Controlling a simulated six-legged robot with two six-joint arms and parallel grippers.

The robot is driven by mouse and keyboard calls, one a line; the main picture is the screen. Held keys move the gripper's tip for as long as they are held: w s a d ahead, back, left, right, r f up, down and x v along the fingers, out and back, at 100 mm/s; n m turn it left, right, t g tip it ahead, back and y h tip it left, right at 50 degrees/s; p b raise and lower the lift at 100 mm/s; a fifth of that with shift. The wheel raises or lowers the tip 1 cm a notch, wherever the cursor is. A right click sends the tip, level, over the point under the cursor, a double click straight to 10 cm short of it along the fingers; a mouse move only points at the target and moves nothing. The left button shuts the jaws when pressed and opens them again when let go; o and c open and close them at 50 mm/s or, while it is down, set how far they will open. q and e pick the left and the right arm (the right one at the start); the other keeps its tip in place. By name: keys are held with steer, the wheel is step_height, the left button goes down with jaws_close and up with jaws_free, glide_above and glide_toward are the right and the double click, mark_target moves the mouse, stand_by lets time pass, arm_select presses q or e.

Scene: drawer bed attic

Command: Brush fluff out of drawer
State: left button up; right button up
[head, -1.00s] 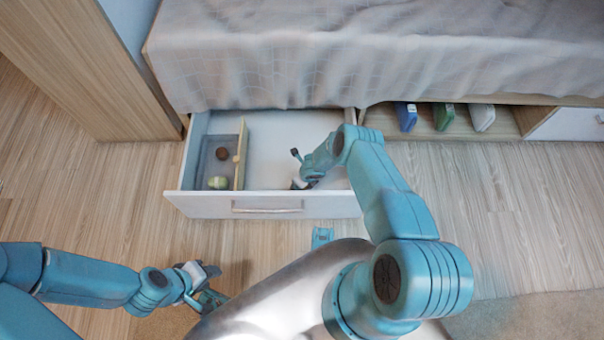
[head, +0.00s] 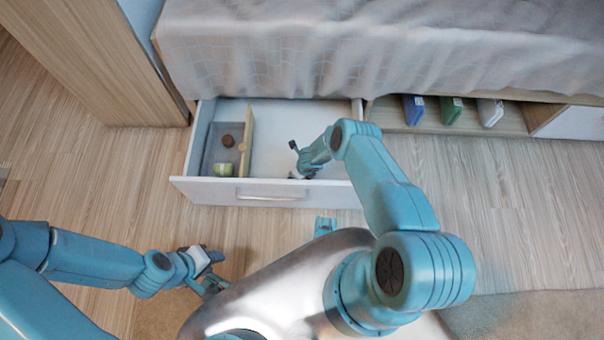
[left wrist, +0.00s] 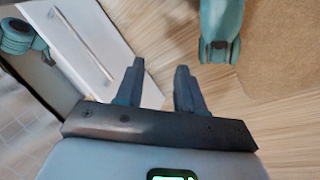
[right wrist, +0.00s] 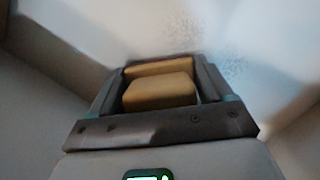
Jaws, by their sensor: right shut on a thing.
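The open drawer (head: 265,192) under the bed has a white floor and a narrow compartment at its left. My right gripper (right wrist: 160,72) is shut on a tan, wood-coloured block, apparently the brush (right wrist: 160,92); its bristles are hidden. In the head view this gripper (head: 294,160) is inside the drawer, right of the divider, near the front panel. Grey specks of fluff (right wrist: 235,68) lie on the pale floor ahead and right of the brush in the right wrist view. My left gripper (left wrist: 160,75) is open and empty, outside the drawer; it also shows in the head view (head: 214,272).
A wooden divider (head: 247,135) bounds the compartment, which holds a brown round item (head: 228,141) and a greenish item (head: 223,169). The bed cover (head: 300,60) overhangs the drawer's back. Books (head: 450,109) stand in a shelf to the right. The floor right of the drawer is clear.

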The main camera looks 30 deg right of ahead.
steer(key=b, duration=0.1)
steer(key=w+d+b, duration=0.1)
steer(key=b, duration=0.1)
steer(key=shift+w+f, duration=0.15)
steer(key=shift+f, duration=0.2)
steer(key=shift+c, duration=0.4)
steer(key=b, duration=0.2)
steer(key=w+b, duration=0.1)
steer(key=b, duration=0.1)
steer(key=shift+w+d+r, duration=0.1)
steer(key=shift+d, duration=0.25)
steer(key=shift+w+d+r+b, duration=0.15)
steer(key=shift+w+b, duration=0.1)
steer(key=shift+b, duration=1)
arm_select(q)
steer(key=w+a+f+t, duration=0.1)
steer(key=w+f, duration=0.4)
steer(key=f, duration=0.5)
steer(key=shift+w+a+t+y, duration=0.25)
steer(key=shift+a+t+y, duration=0.05)
steer(key=shift+t, duration=0.2)
arm_select(e)
steer(key=shift+r, duration=0.1)
arm_select(q)
steer(key=shift+r+p, duration=2)
steer(key=shift+p, duration=0.05)
arm_select(e)
steer(key=shift+r, duration=3.05)
